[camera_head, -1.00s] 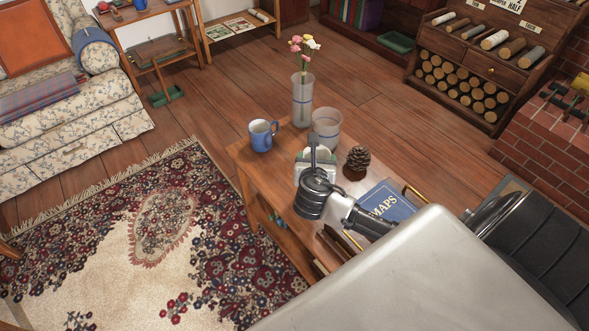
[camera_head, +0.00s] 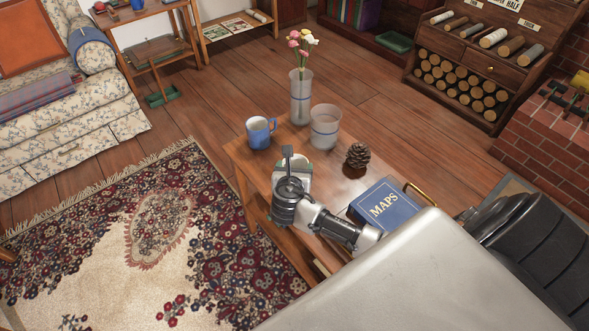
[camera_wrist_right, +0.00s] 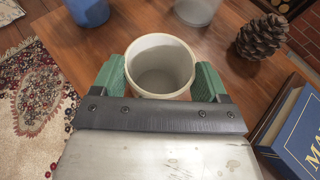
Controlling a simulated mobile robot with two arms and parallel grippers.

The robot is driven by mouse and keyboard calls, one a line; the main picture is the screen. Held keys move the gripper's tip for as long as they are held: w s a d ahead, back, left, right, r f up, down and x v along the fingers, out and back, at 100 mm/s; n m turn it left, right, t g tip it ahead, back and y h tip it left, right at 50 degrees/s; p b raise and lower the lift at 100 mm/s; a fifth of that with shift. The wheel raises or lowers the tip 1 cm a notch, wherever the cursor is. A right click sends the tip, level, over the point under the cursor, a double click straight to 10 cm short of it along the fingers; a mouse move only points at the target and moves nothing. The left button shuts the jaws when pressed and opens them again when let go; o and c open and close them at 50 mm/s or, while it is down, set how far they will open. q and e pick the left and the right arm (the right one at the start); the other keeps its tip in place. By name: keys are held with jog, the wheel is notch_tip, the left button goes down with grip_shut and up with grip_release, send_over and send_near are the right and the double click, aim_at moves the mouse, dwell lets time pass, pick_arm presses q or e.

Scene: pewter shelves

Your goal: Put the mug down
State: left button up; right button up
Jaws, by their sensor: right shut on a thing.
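My right gripper (camera_head: 292,168) is over the near part of the wooden table (camera_head: 250,165). It is shut on a pale, cream-rimmed mug (camera_wrist_right: 160,62). In the right wrist view the mug sits upright between two green finger pads, its open top facing the camera, and looks empty. In the head view the mug is mostly hidden behind my wrist. I cannot tell whether its base touches the table. A blue mug (camera_head: 258,133) stands on the table beyond it, to the left. My left gripper is not in view.
A frosted glass tumbler (camera_head: 325,128) and a flower vase (camera_head: 301,100) stand at the table's far end. A pine cone (camera_head: 357,155) and a blue MAPS book (camera_head: 384,207) lie to the right of my gripper. A patterned rug (camera_head: 150,240) lies left of the table.

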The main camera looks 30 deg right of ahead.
jog(key=o, duration=1.4)
jog(key=shift+f, duration=0.1)
jog(key=shift+s+a+r, duration=0.1)
jog(key=shift+s+r, duration=0.05)
jog(key=shift+r, duration=0.05)
jog(key=p+v, duration=0.2)
jog(key=v, duration=0.9)
jog(key=shift+s+a, duration=0.25)
